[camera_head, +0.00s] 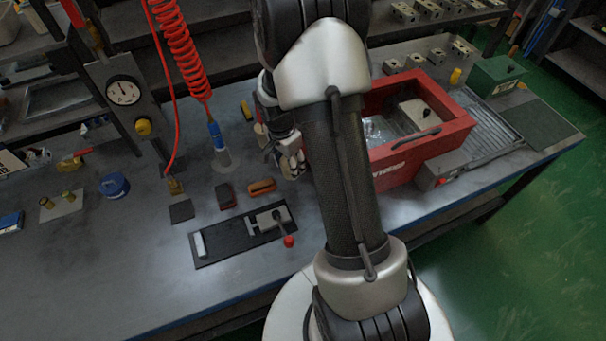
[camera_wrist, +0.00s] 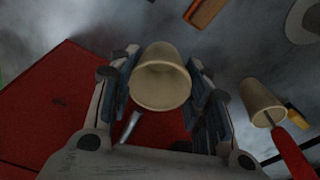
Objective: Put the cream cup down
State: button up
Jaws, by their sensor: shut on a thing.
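The cream cup (camera_wrist: 161,78) sits between the two fingers of my gripper (camera_wrist: 160,88) in the wrist view, its open mouth facing the camera. The fingers touch it on both sides. In the head view my gripper (camera_head: 290,163) hangs at the left side of the red box, partly behind my arm, and I cannot pick out the held cup there. I cannot tell whether the cup's base touches the bench.
A second cream cup (camera_wrist: 262,103) with a red-handled thing stands nearby. The red box (camera_head: 425,145) is right of my gripper. Bare bench (camera_head: 130,240) lies further left.

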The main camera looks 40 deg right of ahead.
notch_tip(320, 180, down, 4)
jog(key=shift+f+b, duration=0.2)
jog(key=shift+b, duration=0.25)
jog(key=d, duration=0.2)
jog(key=s+d, duration=0.1)
jog(key=d, duration=0.1)
jog(key=shift+d+f+b, duration=0.1)
jog(key=shift+b, duration=0.25)
jog(key=shift+f+b, duration=0.3)
jog(key=shift+f, duration=0.25)
jog(key=shift+a, duration=0.2)
jog(key=shift+f, duration=0.2)
jog(key=o, duration=1.1)
